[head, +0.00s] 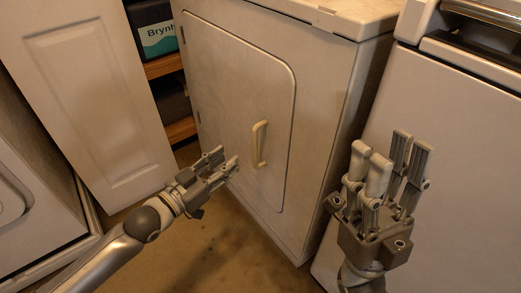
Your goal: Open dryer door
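The dryer (330,150) is a white cabinet in the middle of the head view. Its door (225,85) is a rounded panel on the front and looks closed. A cream vertical handle (257,145) sits on the door, left of the door's right edge. My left gripper (229,157) looks open and empty, pointing at the door just left of and below the handle. It appears apart from the handle; whether it touches the door, I cannot tell. My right gripper (391,152) is open and empty with its fingers up, right of the dryer, in front of the neighbouring white appliance.
A white appliance (455,110) with a metal bar on top stands at the right. A white panelled door (85,90) and another white front (35,215) are at the left. Shelves with a dark box (150,28) stand behind. Brown floor (235,240) is clear below.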

